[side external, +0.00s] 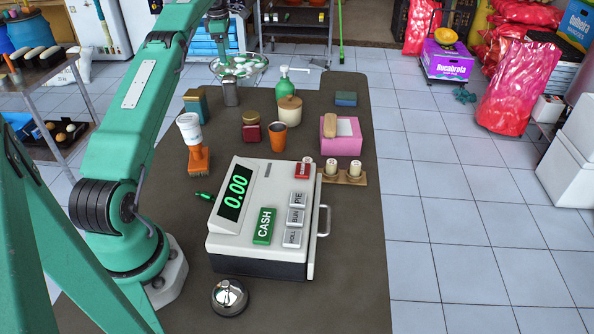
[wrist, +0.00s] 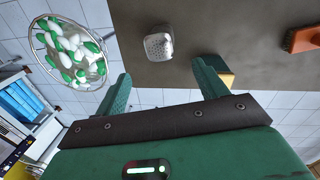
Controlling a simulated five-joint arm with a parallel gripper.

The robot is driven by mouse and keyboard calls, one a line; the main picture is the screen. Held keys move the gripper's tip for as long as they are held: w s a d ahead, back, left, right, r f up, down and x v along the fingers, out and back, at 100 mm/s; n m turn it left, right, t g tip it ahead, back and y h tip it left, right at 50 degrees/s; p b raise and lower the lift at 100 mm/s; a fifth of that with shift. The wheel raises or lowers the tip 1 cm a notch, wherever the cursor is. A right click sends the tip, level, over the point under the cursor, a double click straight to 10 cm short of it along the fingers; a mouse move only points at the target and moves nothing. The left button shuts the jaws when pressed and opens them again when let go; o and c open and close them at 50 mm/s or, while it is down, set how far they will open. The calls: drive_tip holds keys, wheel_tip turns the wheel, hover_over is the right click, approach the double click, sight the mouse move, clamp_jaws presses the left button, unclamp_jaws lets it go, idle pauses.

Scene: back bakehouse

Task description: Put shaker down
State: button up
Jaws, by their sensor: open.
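The metal shaker (side external: 230,93) stands upright on the dark table at its far left end. In the wrist view the shaker (wrist: 158,46) shows its pale dotted top, beyond and between my fingertips, with a gap to both fingers. My gripper (wrist: 163,80) is open, with its two green fingers spread and nothing between them. In the side view my wrist is at the top, above the shaker, and the fingers are hard to make out.
A clear bowl of green and white pieces (side external: 248,66) is close behind the shaker. A blue-and-yellow tin (side external: 196,103), white-lidded cup (side external: 189,128), red jar (side external: 251,127), cream pot (side external: 289,108) and green pump bottle (side external: 284,80) stand nearby. The cash register (side external: 265,215) fills the near table.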

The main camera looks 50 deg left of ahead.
drive_tip(key=shift+r, duration=0.6)
drive_tip(key=shift+d, duration=0.1)
drive_tip(key=w+d+r+m+t, duration=0.1)
drive_tip(key=w+d+r+m, duration=0.2)
drive_tip(key=d+r+m, duration=0.7)
drive_tip(key=s+d+r+m+t, duration=0.1)
drive_tip(key=s+d+r+m, duration=0.15)
drive_tip(key=d, duration=0.65)
drive_tip(key=s+d+r+m, duration=0.1)
drive_tip(key=s+d+r, duration=0.15)
drive_tip(key=d, duration=0.65)
drive_tip(key=s+d+m+t, duration=0.2)
drive_tip(key=s+d+m, duration=0.6)
drive_tip(key=s+d, duration=0.35)
drive_tip(key=s+d+f+m+h, duration=0.1)
drive_tip(key=s+d+f+m, duration=0.6)
drive_tip(key=s, duration=0.5)
wheel_tip(320, 180, down, 3)
drive_tip(key=shift+d+r+t, duration=0.2)
drive_tip(key=shift+d+t, duration=0.1)
drive_tip(key=shift+d, duration=0.15)
